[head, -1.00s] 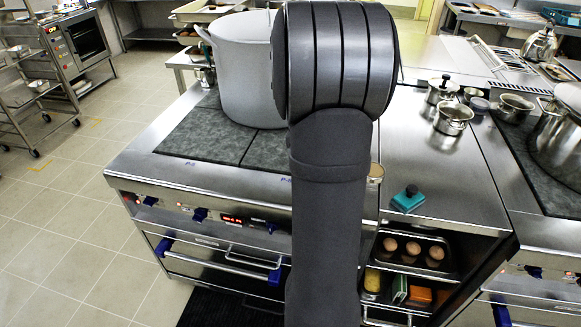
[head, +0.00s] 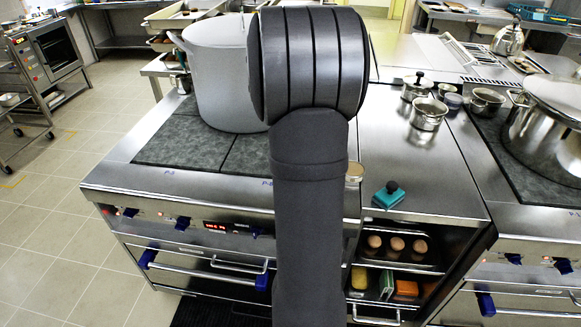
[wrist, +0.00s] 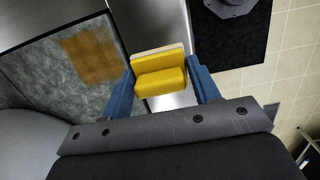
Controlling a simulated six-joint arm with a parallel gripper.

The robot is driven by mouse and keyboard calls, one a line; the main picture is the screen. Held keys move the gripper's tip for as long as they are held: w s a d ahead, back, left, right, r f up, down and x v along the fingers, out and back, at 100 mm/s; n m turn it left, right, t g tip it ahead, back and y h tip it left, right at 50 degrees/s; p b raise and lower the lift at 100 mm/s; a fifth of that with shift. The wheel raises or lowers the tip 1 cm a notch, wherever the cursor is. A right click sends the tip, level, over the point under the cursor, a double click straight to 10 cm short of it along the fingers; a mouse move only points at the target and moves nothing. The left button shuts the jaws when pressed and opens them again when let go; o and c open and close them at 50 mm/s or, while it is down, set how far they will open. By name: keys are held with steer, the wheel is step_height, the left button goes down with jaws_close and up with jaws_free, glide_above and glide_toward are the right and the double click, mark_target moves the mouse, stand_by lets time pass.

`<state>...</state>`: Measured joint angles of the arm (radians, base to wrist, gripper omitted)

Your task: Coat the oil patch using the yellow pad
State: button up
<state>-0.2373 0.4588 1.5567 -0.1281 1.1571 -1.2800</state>
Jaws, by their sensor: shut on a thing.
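The yellow pad (wrist: 160,80) shows in the wrist view, with a paler layer along its far edge. My gripper (wrist: 162,76) is shut on it, one blue finger at each side. The oil patch (wrist: 91,54) is an amber-brown stain on the mottled grey cooktop (wrist: 40,80), left of the pad in the wrist view. The pad appears over or near the steel beside the cooktop, apart from the patch; its height is unclear. In the head view my arm hides the gripper and pad, and I cannot see the patch there.
A large stockpot (head: 215,75) stands on the cooktop. A teal sponge with a dark knob (head: 389,194) lies on the steel counter (head: 395,150), with small pots (head: 428,112) behind. Another big pot (head: 548,120) stands at the right. A dark floor mat (wrist: 235,40) shows in the wrist view.

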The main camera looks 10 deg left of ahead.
steer(key=w+d+f, duration=0.2)
steer(key=w+d, duration=0.3)
steer(key=w, duration=0.4)
steer(key=shift+s+a+f, duration=0.1)
steer(key=shift+f, duration=1.6)
steer(key=shift+s+a+f, duration=0.1)
steer(key=shift+f, duration=1.6)
steer(key=shift+w+f, duration=0.5)
steer(key=shift+w, duration=1.55)
steer(key=shift+s, duration=1.9)
steer(key=shift+s+r, duration=0.15)
step_height(320, 180, up, 8)
